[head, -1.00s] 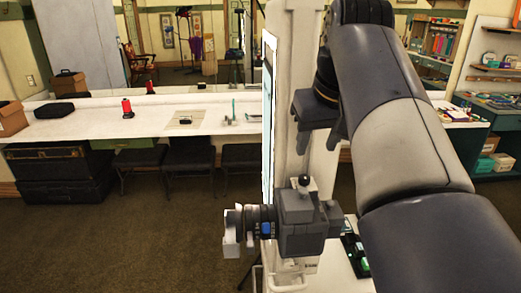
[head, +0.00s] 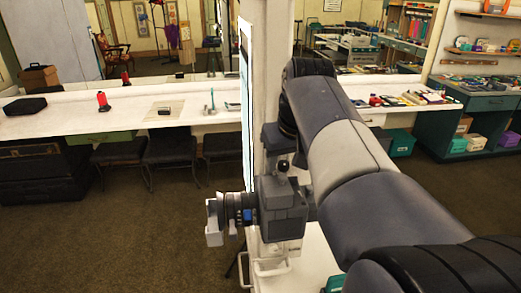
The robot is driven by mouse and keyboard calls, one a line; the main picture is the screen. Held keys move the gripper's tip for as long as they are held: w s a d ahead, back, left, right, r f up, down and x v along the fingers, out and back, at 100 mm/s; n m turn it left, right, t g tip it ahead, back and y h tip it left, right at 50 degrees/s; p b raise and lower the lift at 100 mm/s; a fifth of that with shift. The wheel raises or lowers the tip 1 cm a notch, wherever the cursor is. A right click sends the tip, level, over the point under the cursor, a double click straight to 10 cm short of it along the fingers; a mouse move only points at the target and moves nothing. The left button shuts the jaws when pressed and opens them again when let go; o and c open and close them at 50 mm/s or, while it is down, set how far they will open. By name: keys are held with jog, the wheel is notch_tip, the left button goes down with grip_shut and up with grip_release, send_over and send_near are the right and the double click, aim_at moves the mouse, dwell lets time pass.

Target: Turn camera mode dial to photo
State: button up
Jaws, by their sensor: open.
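A small black object (head: 165,110) sits on a beige mat (head: 176,104) on the long white counter (head: 60,122) across the room. It may be the camera, but it is too small to make out a mode dial. My gripper (head: 213,222) has pale fingers and points left at the end of my folded arm. It is open, with nothing seen between its fingers, and hangs in free space well in front of the counter. The fingers show small, so the gap is hard to see.
A red spool (head: 103,101), a black case (head: 25,106) and small stands (head: 211,103) are on the counter. Black chairs (head: 171,150) stand under its front edge. Dark trunks (head: 42,172) are at the left. Carpet (head: 110,240) before the counter is clear.

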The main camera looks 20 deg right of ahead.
grip_shut()
dwell(0.3)
jog(key=shift+m, duration=0.3)
jog(key=m, duration=0.2)
jog(key=m+h+p, duration=0.1)
jog(key=m+g+h, duration=0.1)
jog(key=m, duration=0.1)
jog(key=shift+w+a+m, duration=0.15)
jog(key=shift+a+m, duration=0.1)
jog(key=shift+m, duration=0.05)
jog(key=m+g, duration=0.1)
jog(key=m, duration=0.1)
jog(key=m+g+h+p, duration=0.1)
jog(key=m, duration=0.2)
jog(key=shift+w, duration=0.15)
jog(key=shift+m+h, duration=0.3)
jog(key=shift+m, duration=0.1)
grip_release()
